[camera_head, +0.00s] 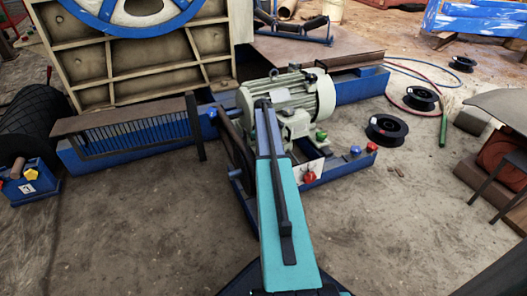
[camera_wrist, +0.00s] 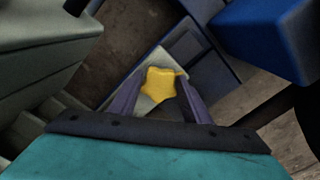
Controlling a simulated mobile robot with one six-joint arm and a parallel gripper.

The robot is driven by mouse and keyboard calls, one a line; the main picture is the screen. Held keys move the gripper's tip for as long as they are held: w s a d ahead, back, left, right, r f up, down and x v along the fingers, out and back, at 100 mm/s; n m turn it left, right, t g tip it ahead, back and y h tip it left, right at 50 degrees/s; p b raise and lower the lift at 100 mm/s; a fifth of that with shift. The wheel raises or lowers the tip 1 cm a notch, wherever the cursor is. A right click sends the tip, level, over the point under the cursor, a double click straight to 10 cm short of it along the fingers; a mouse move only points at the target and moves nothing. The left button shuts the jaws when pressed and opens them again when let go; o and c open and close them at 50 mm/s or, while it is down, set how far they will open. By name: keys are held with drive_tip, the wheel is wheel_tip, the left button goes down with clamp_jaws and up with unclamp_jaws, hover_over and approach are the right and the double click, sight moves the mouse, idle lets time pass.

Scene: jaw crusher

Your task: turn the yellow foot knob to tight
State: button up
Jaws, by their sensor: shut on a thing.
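The yellow foot knob (camera_wrist: 160,83) is a lobed knob near the middle of the wrist view. It sits over a pale plate on a blue part. My gripper (camera_wrist: 161,90) has its two purple-grey fingers on either side of the knob and is shut on it. A dark part shows behind the right finger. I cannot read any tight mark or the knob's turn angle. In the head view my teal arm reaches toward the grey-green motor (camera_head: 287,98) and hides the gripper and this knob.
Red (camera_head: 309,176), green (camera_head: 321,136) and blue (camera_head: 355,150) knobs stand around the motor's blue base. Another yellow knob (camera_head: 30,174) is on a blue block at far left. Black reels (camera_head: 388,130) lie on the floor to the right. The front floor is clear.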

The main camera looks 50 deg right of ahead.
drive_tip(key=shift+r+m+p, duration=0.2)
drive_tip(key=shift+m+p, duration=0.3)
drive_tip(key=shift+p, duration=0.55)
drive_tip(key=m+p, duration=0.2)
drive_tip(key=p, duration=0.2)
drive_tip(key=m+p, duration=0.5)
drive_tip(key=p, duration=0.2)
drive_tip(key=shift+a, duration=0.2)
drive_tip(key=m+p, duration=0.5)
drive_tip(key=shift+w, duration=0.15)
drive_tip(key=shift+f+m+p, duration=0.15)
drive_tip(key=shift+m+p, duration=1.1)
drive_tip(key=shift+m, duration=0.85)
drive_tip(key=o, duration=1)
drive_tip(key=shift+o, duration=0.2)
drive_tip(key=shift+a, duration=0.1)
